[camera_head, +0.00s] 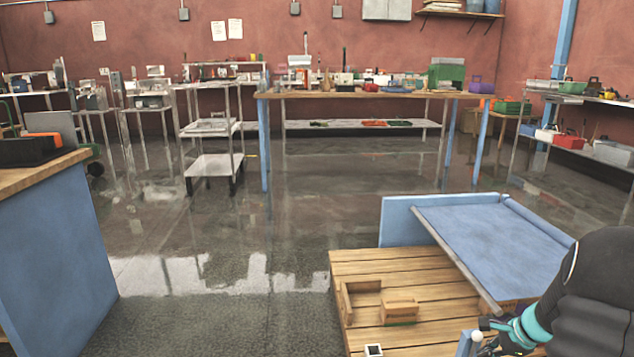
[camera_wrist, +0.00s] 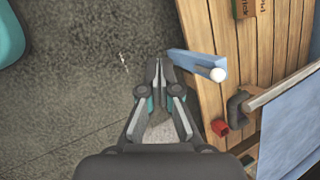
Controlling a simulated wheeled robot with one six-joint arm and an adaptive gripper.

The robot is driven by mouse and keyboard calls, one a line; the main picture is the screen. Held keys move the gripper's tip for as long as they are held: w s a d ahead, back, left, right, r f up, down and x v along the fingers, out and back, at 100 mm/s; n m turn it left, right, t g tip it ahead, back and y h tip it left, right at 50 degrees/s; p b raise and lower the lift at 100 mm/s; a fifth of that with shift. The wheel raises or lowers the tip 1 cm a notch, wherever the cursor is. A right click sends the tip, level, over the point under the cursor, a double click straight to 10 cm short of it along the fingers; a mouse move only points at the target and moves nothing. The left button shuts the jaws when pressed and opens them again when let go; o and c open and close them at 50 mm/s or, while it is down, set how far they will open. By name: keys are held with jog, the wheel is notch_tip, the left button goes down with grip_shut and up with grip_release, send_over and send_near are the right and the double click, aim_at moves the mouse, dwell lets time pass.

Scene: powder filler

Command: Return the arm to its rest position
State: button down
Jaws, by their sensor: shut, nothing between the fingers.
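My gripper (camera_wrist: 159,70) is in the middle of the wrist view, with its dark fingers shut and nothing between them. It is over the grey floor, at the left edge of a wooden slatted table (camera_wrist: 206,45). A blue post-like part with a white round end (camera_wrist: 217,74) is just right of the fingertips; I cannot tell whether they touch. In the head view my dark arm (camera_head: 597,290) with a teal band reaches in at the lower right, in front of the slatted table (camera_head: 400,265). The gripper's fingers are not clear there.
A sloped blue panel (camera_head: 490,240) stands on the slatted table, beside small wooden blocks (camera_head: 399,306). A red block (camera_wrist: 219,128) and a dark clamp (camera_wrist: 238,106) lie close right of my gripper. A blue-sided bench (camera_head: 55,255) stands left. The floor (camera_head: 220,300) between is clear.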

jog(key=s+a+r+n+h, duration=0.1)
jog(key=s+a+r+n, duration=0.9)
jog(key=a, duration=0.4)
jog(key=s+a+r+n+t+h, duration=0.1)
jog(key=s+a+r+n+h, duration=0.1)
jog(key=s+a+r+n, duration=0.8)
jog(key=s+a+r, duration=0.2)
jog(key=s+a, duration=0.2)
jog(key=a, duration=0.1)
jog(key=shift+r, duration=0.35)
jog(key=shift+s, duration=0.1)
